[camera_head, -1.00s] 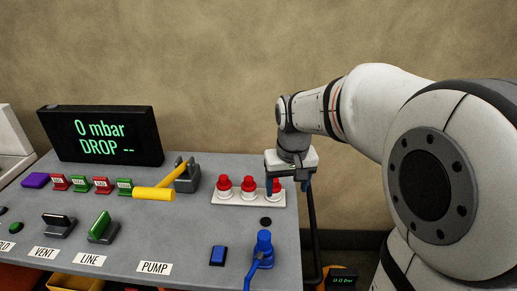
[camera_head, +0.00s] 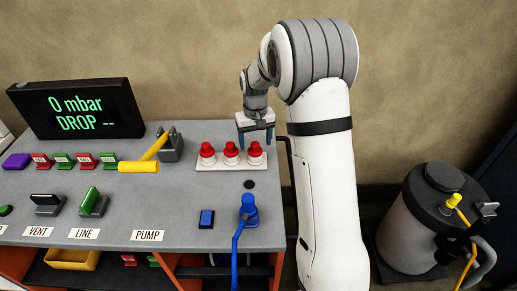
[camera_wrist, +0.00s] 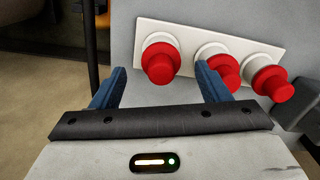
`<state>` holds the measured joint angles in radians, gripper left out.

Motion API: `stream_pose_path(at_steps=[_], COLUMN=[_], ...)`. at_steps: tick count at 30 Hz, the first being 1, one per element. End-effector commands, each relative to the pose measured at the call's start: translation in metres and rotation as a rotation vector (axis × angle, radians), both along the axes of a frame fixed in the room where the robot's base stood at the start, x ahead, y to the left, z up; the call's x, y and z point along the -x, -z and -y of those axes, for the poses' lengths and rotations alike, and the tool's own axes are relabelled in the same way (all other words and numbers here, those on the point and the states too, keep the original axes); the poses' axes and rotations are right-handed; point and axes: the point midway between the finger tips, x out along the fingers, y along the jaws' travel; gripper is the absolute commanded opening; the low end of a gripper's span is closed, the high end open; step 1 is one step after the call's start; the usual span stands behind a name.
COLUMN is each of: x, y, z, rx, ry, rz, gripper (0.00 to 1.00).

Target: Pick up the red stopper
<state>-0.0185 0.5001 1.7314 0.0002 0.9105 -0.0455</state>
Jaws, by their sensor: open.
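Three red stoppers with white collars stand in a row on a white rack (camera_head: 205,166): left stopper (camera_head: 207,149), middle stopper (camera_head: 231,149) and right stopper (camera_head: 255,149). My gripper (camera_head: 255,140) is open and empty, pointing down just above the right stopper, one blue finger to each side of it. In the wrist view, this stopper (camera_wrist: 160,62) shows beyond and between the two fingers (camera_wrist: 158,83). The right finger partly covers the middle stopper (camera_wrist: 222,70) there. The left stopper (camera_wrist: 270,82) is farther right. I cannot tell whether the fingers touch any stopper.
A yellow-handled lever (camera_head: 145,160) stands left of the rack. A blue valve (camera_head: 249,208) with a hose and a blue button (camera_head: 206,217) lie in front. A display (camera_head: 78,107) reads 0 mbar. A grey tank (camera_head: 412,225) stands right of the bench.

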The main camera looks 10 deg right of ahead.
Motion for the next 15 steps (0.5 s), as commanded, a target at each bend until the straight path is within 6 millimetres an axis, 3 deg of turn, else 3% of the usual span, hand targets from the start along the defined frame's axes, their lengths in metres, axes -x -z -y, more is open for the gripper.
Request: stream_pose_path(at_steps=[6, 13, 15], x=[0.001, 0.000, 0.000], y=[0.025, 0.027, 0.027], z=[-0.001, -0.002, -0.002], rx=[0.000, 0.000, 0.000], ry=[0.000, 0.000, -0.001], rz=[-0.001, 0.001, 0.001], gripper=[0.69, 0.69, 0.65])
